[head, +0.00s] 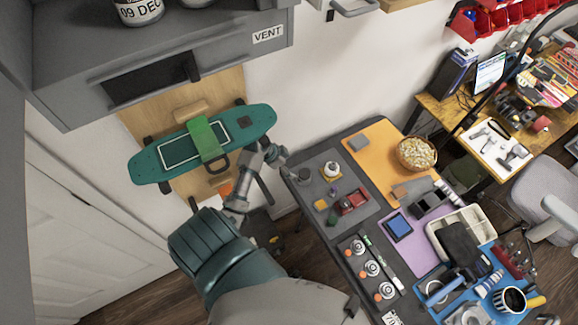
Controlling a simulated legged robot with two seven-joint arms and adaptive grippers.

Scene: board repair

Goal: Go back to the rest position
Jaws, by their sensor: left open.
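My left arm reaches up from the bottom middle of the head view. Its gripper (268,162) is open and looks empty, close to the right-hand lower edge of a teal skateboard deck (255,122). I cannot tell whether it touches the board. The board rests tilted on a wooden wall panel (226,88), with a green piece (206,138) across its middle. My right gripper is not in view.
A grey vent cabinet (180,55) overhangs the board. A dark workbench (310,205) with tools, a bowl (416,153) and trays stands right of my arm. A grey chair (520,180) is at the far right. Some wooden floor shows at lower left.

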